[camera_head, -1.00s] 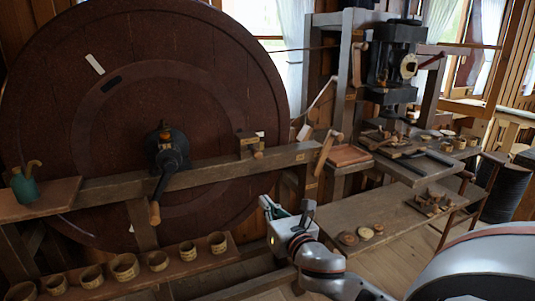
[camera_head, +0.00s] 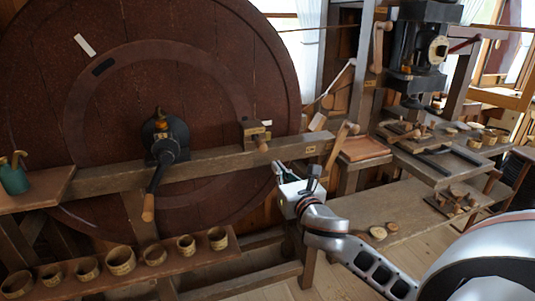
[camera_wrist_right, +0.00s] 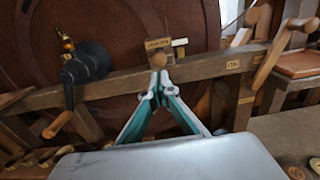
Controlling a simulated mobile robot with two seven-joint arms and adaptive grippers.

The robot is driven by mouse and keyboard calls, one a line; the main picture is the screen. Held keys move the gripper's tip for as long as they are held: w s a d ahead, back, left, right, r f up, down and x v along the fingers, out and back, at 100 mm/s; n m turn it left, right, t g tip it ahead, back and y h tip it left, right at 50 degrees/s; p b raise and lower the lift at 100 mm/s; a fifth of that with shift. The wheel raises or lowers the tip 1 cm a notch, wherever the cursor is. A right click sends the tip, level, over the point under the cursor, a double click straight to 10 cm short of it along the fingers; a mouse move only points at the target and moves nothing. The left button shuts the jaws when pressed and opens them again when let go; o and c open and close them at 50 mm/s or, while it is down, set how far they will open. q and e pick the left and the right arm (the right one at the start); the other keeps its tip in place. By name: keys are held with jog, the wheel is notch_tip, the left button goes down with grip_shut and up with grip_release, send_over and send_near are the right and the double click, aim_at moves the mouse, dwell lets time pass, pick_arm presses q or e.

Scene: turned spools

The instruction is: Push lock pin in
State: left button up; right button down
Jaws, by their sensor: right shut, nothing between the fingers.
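The lock pin is a small round wooden knob (camera_head: 262,145) on the front of a wooden block (camera_head: 254,130) mounted on the beam before the big dark wheel. In the right wrist view the knob (camera_wrist_right: 158,60) shows just above my fingertips, under a small label on the block. My right gripper (camera_head: 280,167) is below and slightly right of the knob in the head view. In the right wrist view its teal fingers (camera_wrist_right: 159,84) meet at the tips, shut and empty. I cannot tell whether the tips touch the knob. My left gripper is not in view.
The wooden beam (camera_head: 205,170) crosses in front of the wheel (camera_head: 130,60). A black crank (camera_head: 165,145) with a wooden handle sits left of the block. A wooden lever (camera_head: 338,145) stands at the beam's right end. A shelf with several cups (camera_head: 121,260) is at lower left.

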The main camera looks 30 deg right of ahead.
aim_at(264, 149)
jog(key=x, duration=0.9)
jog(key=shift+w+d, duration=0.1)
jog(key=shift+w, duration=0.3)
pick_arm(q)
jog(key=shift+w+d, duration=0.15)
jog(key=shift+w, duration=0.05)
